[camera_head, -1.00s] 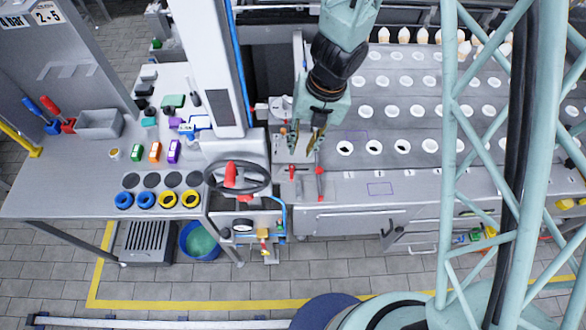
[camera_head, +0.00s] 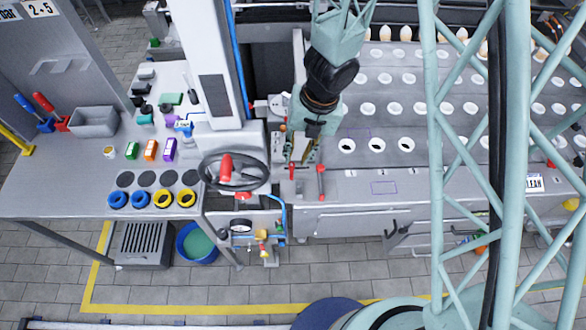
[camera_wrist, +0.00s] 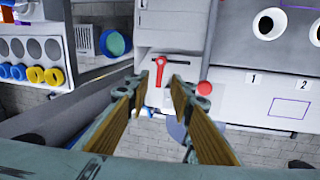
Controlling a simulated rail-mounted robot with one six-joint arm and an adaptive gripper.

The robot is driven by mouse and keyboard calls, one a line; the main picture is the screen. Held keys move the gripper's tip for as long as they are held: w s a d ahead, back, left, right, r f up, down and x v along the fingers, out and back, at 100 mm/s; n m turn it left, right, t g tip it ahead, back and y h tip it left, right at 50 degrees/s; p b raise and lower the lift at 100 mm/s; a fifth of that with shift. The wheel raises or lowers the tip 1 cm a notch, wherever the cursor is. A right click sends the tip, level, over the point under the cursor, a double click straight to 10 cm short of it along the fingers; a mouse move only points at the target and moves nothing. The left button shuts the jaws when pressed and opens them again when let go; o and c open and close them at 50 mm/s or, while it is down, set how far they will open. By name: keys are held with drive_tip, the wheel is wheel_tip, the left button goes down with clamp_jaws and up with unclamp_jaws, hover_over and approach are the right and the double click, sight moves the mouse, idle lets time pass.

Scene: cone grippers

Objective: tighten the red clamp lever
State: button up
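Two red handles stand side by side on the front ledge of the grey bench. The left one is a short upright red lever (camera_head: 292,172); it also shows in the wrist view (camera_wrist: 160,69), close by the left fingertip. I see nothing gripped; contact with the left lever cannot be told.
A black handwheel (camera_head: 235,172) with a red handle stands left of my gripper. A white column (camera_head: 212,80) rises behind it. The bench top (camera_head: 405,165) with rows of holes lies to the right. The left table holds coloured rings (camera_head: 163,198) and small boxes.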

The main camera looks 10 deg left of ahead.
sight(292, 170)
drive_tip(key=shift+a+f+b, duration=0.2)
drive_tip(key=shift+f+b, duration=0.55)
drive_tip(key=shift+f, duration=0.35)
drive_tip(key=shift+a+f+b, duration=0.25)
drive_tip(key=shift+f+b, duration=0.5)
drive_tip(key=shift+f, duration=0.4)
drive_tip(key=shift+a+f+b, duration=0.2)
drive_tip(key=shift+f+b, duration=0.55)
drive_tip(key=shift+f, duration=0.35)
drive_tip(key=shift+c, duration=0.2)
